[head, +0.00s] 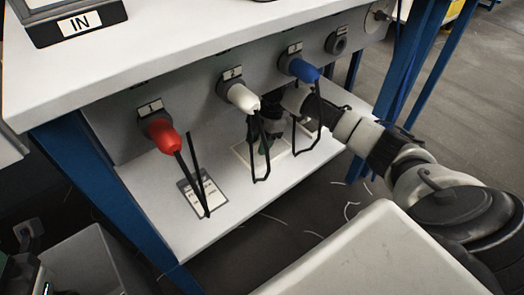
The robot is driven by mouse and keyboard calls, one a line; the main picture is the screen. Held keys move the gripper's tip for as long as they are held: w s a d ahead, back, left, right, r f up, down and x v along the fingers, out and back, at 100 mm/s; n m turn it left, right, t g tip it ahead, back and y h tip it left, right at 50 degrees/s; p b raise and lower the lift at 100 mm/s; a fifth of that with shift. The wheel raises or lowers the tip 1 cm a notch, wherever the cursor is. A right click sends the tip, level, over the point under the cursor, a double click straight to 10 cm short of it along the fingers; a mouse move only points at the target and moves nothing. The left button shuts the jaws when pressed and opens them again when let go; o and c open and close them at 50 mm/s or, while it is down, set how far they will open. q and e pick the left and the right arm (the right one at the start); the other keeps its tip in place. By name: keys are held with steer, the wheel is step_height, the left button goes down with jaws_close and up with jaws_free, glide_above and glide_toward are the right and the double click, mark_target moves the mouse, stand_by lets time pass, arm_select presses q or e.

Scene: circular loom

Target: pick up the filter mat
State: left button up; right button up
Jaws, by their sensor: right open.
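A flat, pale, cream-edged rectangle (243,152) lies on the lower shelf under the machine. It may be the filter mat, but my gripper and the hanging black cords hide much of it. My right arm reaches in from the right below the bench panel. My right gripper (263,138) is open just above or at this rectangle, behind the cords. A small green patch shows at the gripper, too small to make out. I cannot tell whether the fingers touch the rectangle. My left gripper is not in view.
The panel above carries red (162,133), white (242,97) and blue (304,70) plugs with black cord loops hanging close to my right gripper. A printed card (203,192) lies on the lower shelf (160,220). Blue legs (115,200) frame it. Loose threads lie on the floor.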

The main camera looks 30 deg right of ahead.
steer(key=shift+r, duration=0.1)
jaws_close()
steer(key=shift+r+p, duration=0.1)
steer(key=shift+p, duration=0.3)
